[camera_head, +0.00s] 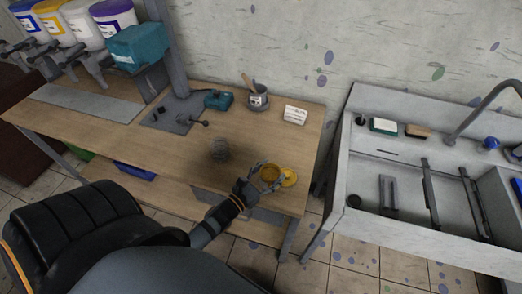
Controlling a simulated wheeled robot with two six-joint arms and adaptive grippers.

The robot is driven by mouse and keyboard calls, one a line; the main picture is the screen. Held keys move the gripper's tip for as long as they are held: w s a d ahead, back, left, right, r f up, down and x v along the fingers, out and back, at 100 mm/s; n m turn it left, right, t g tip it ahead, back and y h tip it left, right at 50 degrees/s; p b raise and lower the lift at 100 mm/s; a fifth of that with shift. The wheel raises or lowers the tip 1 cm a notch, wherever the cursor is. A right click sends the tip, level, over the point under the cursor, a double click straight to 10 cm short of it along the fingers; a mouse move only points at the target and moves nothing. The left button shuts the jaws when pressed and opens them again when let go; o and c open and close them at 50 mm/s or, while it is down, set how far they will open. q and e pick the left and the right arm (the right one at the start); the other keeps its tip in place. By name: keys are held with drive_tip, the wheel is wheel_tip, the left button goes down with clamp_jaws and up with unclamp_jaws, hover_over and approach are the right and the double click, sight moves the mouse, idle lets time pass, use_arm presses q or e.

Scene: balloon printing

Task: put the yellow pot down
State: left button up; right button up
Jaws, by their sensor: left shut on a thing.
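The yellow pot (269,174) is at the front right part of the wooden table (120,135). My left gripper (267,178) is shut on the pot, with its fingers around the pot's sides. I cannot tell whether the pot's base touches the table. A round yellow piece (289,178), perhaps a lid, is just right of the pot near the table's right front corner. My right gripper is not in view.
A grey cup with a brush (258,97), a white card (295,115) and a teal tool (218,100) are at the back. A sink (400,185) stands to the right, past a gap.

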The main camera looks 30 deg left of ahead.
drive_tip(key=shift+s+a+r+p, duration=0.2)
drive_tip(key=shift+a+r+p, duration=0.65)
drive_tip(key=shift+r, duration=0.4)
use_arm(q)
drive_tip(key=s+a+r+m+g+h, duration=0.2)
drive_tip(key=s+a+m+h, duration=0.15)
drive_tip(key=a, duration=0.95)
drive_tip(key=w+a+r+h+p, duration=0.2)
drive_tip(key=a+r, duration=0.6)
drive_tip(key=a, duration=0.1)
drive_tip(key=w+d+f+b, duration=0.2)
drive_tip(key=d+f+b, duration=0.1)
drive_tip(key=f, duration=0.1)
drive_tip(key=w+d+f+b, duration=0.3)
drive_tip(key=d+f+b, duration=0.1)
drive_tip(key=w+d+f+b, duration=0.2)
drive_tip(key=d+f+b, duration=0.2)
drive_tip(key=f, duration=0.1)
drive_tip(key=shift+w+d+f, duration=0.1)
drive_tip(key=shift+w+d, duration=0.15)
drive_tip(key=shift+w, duration=0.1)
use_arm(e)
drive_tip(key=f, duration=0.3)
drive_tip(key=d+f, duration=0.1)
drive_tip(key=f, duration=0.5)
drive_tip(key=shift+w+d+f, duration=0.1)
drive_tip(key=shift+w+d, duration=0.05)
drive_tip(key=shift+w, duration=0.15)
